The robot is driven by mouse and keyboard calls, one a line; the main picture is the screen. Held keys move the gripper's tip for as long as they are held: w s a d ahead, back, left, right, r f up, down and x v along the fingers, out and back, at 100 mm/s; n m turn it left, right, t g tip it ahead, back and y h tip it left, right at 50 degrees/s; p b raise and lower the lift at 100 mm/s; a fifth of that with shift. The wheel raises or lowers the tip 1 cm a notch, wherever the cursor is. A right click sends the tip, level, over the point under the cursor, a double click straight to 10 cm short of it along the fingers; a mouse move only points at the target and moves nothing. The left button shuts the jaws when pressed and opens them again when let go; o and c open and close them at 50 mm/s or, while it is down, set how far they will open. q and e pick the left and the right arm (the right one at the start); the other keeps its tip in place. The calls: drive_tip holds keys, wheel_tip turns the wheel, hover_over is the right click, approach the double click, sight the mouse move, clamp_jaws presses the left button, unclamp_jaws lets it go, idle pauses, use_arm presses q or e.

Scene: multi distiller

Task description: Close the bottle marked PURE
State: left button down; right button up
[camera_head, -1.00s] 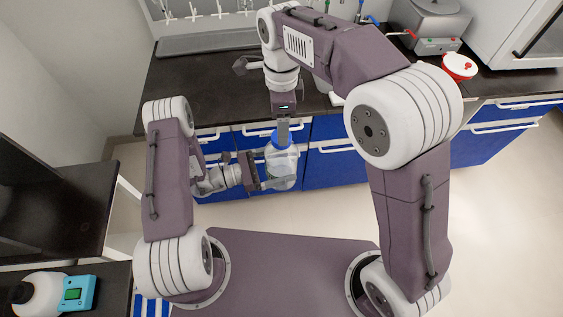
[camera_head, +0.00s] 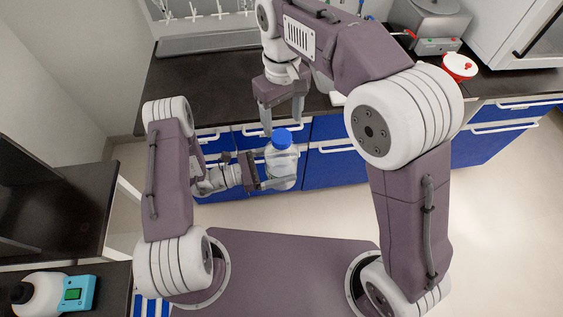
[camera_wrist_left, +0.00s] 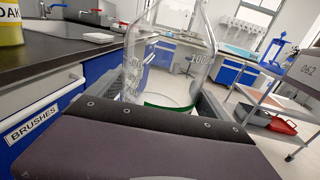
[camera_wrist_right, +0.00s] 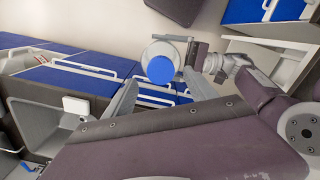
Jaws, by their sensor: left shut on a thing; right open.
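A clear glass bottle (camera_head: 281,168) with a blue cap (camera_head: 282,137) is held upright in front of the blue cabinets. The cap sits on its mouth; how tight it is cannot be told. My left gripper (camera_head: 270,184) is shut around the bottle's body, also seen in the left wrist view (camera_wrist_left: 172,75), where the bottle's top is cut off. No PURE marking is readable. My right gripper (camera_head: 282,122) is open and empty just above the cap, fingers pointing down. In the right wrist view the cap (camera_wrist_right: 160,69) shows between the spread fingers, apart from them.
The dark bench (camera_head: 200,95) lies behind, with the blue cabinet doors (camera_head: 330,168) below it. A white-and-red container (camera_head: 459,66) stands at its right. A dark table (camera_head: 80,215) is at the left, near a cyan device (camera_head: 80,294). The floor at right is clear.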

sight(281, 136)
drive_tip(key=n, duration=0.3)
drive_tip(key=shift+w+r, duration=0.1)
drive_tip(key=shift+r, duration=0.25)
drive_tip(key=shift+w+a+r+n, duration=0.15)
drive_tip(key=shift+r+n, duration=0.15)
drive_tip(key=shift+r, duration=0.05)
wheel_tip(281, 136, down, 8)
drive_tip(key=shift+f, duration=0.1)
